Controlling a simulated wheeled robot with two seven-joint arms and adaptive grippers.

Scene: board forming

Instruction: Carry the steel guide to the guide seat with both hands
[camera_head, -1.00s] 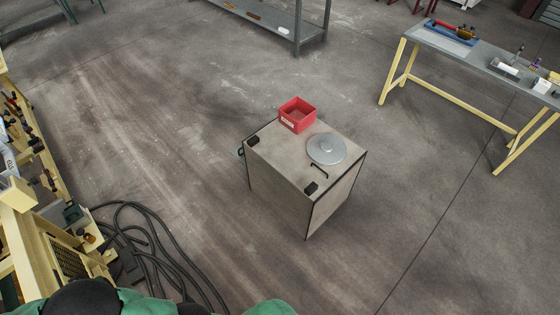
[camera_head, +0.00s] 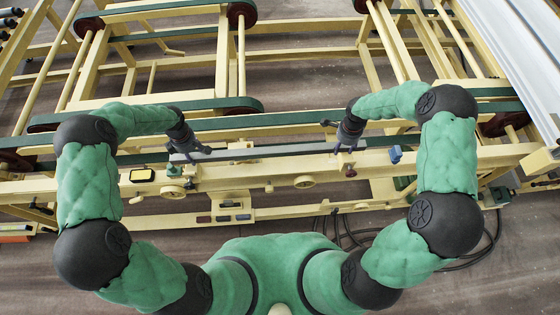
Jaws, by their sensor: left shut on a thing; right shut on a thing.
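The steel guide (camera_head: 285,149) is a long, thin grey bar lying level across the middle of the view, along the near side of the yellow machine frame. My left gripper (camera_head: 192,153) is shut on it near its left end. My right gripper (camera_head: 345,146) is shut on it near its right end. I cannot tell whether the bar touches the yellow beam (camera_head: 440,161) or is held just above it. I cannot make out the guide seat for certain.
Green belts (camera_head: 190,107) run across the frame behind the bar. Yellow handwheels (camera_head: 305,181) and small fittings line its near side. Pale metal sheets (camera_head: 515,60) lie at the upper right. Black cables (camera_head: 355,235) lie on the floor below the frame.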

